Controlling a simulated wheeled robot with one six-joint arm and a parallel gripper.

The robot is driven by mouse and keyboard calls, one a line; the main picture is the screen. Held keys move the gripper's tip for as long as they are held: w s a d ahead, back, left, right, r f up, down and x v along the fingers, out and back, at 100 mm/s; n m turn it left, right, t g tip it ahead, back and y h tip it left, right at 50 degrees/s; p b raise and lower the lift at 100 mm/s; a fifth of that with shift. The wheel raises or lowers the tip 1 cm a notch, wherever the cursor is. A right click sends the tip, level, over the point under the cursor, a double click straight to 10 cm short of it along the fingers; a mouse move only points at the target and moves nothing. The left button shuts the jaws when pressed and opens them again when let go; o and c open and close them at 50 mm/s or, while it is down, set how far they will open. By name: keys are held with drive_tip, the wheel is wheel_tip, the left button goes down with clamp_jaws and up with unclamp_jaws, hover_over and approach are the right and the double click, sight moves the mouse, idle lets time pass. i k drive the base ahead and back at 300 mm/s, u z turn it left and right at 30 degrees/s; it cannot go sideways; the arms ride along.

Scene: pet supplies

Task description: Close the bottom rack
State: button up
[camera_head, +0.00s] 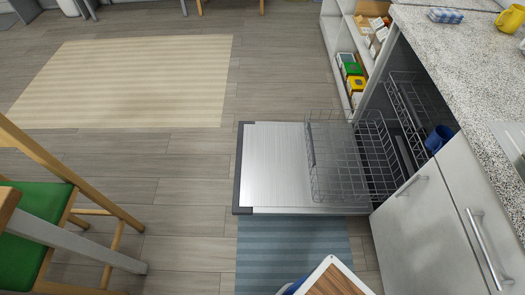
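The bottom rack (335,160) is a grey wire basket, pulled out of the dishwasher. It stands over the inner half of the lowered dishwasher door (268,165), which lies flat and open above the floor. The rack's right part reaches towards the dark dishwasher opening. An upper rack (408,115) shows inside the opening, with a blue mug (437,139) at its near end. The rack looks empty. My gripper is not in view.
A granite counter (455,60) runs above the dishwasher, with cabinets (425,225) on the near side. Open shelves (345,45) with boxes stand beyond. A green-seated wooden chair (40,220) is at left. A blue striped mat (290,250) lies before the door. Floor left of the door is clear.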

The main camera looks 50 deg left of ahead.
sight(311, 140)
drive_tip(key=u, duration=1.15)
drive_tip(key=k, duration=0.5)
drive_tip(key=u, duration=0.75)
drive_tip(key=i, duration=1.4)
drive_tip(key=z, duration=0.5)
